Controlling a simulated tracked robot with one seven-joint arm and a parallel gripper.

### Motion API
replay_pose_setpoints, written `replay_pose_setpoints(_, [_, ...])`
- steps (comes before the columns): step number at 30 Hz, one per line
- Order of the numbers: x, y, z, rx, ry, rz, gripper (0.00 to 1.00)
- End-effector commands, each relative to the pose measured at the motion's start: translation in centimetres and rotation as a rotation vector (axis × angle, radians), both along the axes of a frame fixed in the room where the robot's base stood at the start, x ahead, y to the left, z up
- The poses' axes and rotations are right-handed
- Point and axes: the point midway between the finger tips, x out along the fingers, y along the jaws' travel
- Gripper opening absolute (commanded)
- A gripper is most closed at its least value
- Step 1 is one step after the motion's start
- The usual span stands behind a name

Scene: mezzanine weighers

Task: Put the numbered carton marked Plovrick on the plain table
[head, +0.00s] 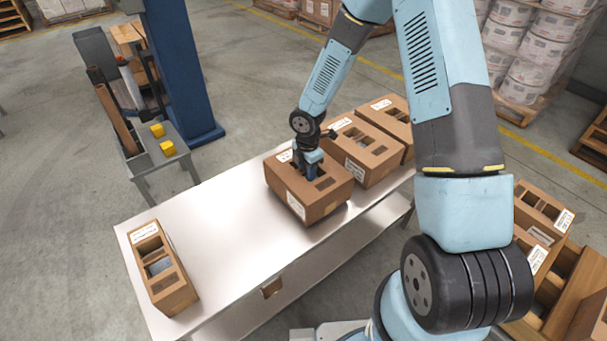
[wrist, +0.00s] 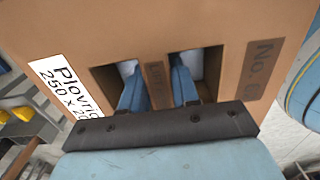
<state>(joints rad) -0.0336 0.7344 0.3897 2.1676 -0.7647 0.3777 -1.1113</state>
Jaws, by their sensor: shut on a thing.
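The brown carton marked Plovrick (head: 328,202) is at the middle of the long pale metal table (head: 215,237) in the head view. In the wrist view its white label (wrist: 68,85) reads "Plovric…", partly cut off, and a dark "No." mark is at the right. My gripper (head: 311,168) is over the carton's top. Its blue fingers go into two openings and are shut on the strip between them (wrist: 156,75). The fingertips are hidden inside. I cannot tell whether the carton's base touches the table.
Two similar cartons (head: 362,160) (head: 387,118) stand close behind the held carton. Another open-topped carton (head: 176,297) stands at the table's near left end, with bare surface between. A grey stand with yellow blocks (head: 168,148) and a blue column (head: 183,70) are at the left.

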Motion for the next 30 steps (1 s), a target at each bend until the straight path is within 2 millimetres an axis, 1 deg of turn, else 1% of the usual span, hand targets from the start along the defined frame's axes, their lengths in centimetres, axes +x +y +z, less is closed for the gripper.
replay_pose_setpoints(1, [0.0, 0.0, -0.7, -0.001, 0.001, 0.001, 0.00])
replay_pose_setpoints(4, [0.0, -0.1, -1.6, -0.001, -0.001, -0.002, 0.00])
replay_pose_setpoints(14, [0.1, -0.3, -1.8, 0.001, -0.001, -0.005, 0.00])
replay_pose_setpoints(15, [0.1, -0.3, -1.8, 0.001, -0.001, -0.005, 0.32])
replay_pose_setpoints(21, [0.1, -0.3, -1.8, 0.001, -0.001, -0.005, 0.51])
replay_pose_setpoints(23, [0.1, -0.3, -1.8, 0.001, -0.001, -0.005, 0.55])
replay_pose_setpoints(30, [0.1, -0.3, -1.7, 0.001, -0.001, -0.006, 0.55])
